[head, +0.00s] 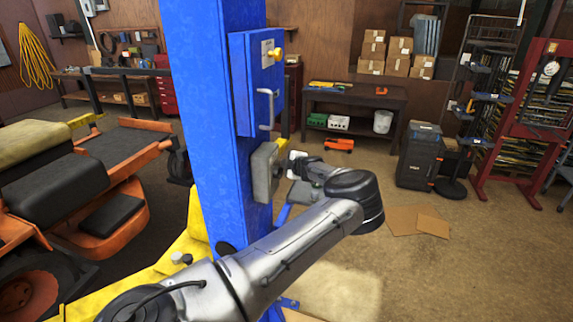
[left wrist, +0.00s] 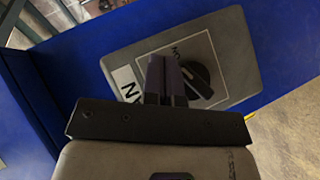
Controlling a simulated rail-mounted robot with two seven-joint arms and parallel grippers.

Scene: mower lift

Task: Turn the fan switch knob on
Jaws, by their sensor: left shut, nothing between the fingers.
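The fan switch is a grey box (head: 264,172) on the side of the blue lift post (head: 207,115). In the left wrist view its grey face plate (left wrist: 222,48) shows a black rotary knob (left wrist: 201,78) and a white label (left wrist: 124,78). My left gripper (left wrist: 168,65) is shut and empty. Its fingertips overlap the left part of the knob in that view; I cannot tell whether they touch it. In the head view the gripper (head: 290,163) is just right of the box, and the knob cannot be made out. My right gripper is not in view.
A taller blue box (head: 257,82) with a handle and yellow knob is above the switch. An orange mower (head: 110,205) stands left of the post. A workbench (head: 355,97) and black cabinet (head: 420,158) stand behind. The floor to the right is mostly clear apart from flat cardboard (head: 415,220).

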